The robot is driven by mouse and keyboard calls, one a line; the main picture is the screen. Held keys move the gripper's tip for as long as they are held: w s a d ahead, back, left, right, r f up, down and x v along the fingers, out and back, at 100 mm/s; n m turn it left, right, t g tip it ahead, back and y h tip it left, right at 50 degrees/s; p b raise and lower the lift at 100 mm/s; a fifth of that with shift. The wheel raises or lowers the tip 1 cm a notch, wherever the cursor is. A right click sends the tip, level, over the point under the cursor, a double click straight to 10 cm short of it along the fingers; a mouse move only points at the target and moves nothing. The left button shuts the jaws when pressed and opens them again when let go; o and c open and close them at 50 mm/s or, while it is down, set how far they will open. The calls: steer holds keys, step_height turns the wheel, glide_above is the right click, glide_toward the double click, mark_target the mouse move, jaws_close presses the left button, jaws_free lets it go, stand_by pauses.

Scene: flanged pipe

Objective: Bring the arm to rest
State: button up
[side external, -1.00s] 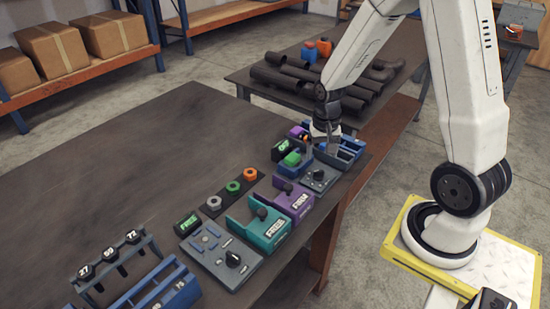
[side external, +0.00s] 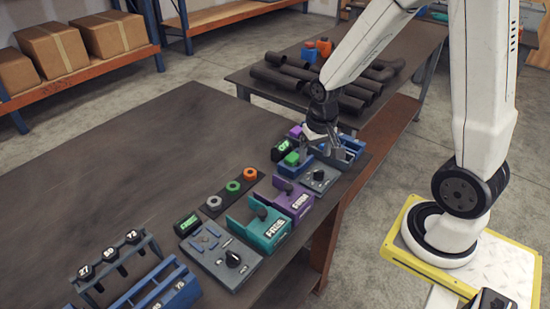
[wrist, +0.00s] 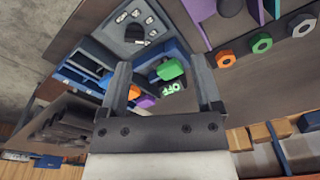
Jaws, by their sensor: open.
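My gripper (side external: 318,148) hangs from the arm over the far end of the near workbench, above the blue trays. In the wrist view its two fingers (wrist: 164,85) are spread apart with nothing between them held. The blue tray (side external: 350,146) is beside the gripper. Whether the fingers touch anything below is hard to tell.
A grey panel with a black knob (side external: 320,178), a purple fixture (side external: 293,200) and a teal fixture (side external: 256,226) line the bench edge. Colored nuts sit on a dark strip (side external: 214,204). Black pipes (side external: 300,84) lie on the rear table. The bench's left part (side external: 120,150) is clear.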

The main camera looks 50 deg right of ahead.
steer(key=s+a+r+n+t, duration=0.1)
steer(key=s+a+r+n, duration=0.1)
steer(key=a+n, duration=0.3)
steer(key=s+a, duration=0.1)
steer(key=a, duration=0.1)
steer(key=shift+a+r+n+t, duration=0.2)
steer(key=shift+a+n+t, duration=0.1)
steer(key=shift+a+n, duration=0.1)
steer(key=c, duration=0.4)
steer(key=n+g+h, duration=0.3)
steer(key=n+g, duration=0.3)
steer(key=n, duration=0.3)
glide_toward(319, 171)
steer(key=f, duration=0.1)
steer(key=shift+s+d+f, duration=0.1)
steer(key=shift+s+d, duration=0.15)
steer(key=shift+x, duration=3.85)
steer(key=shift+c, duration=0.2)
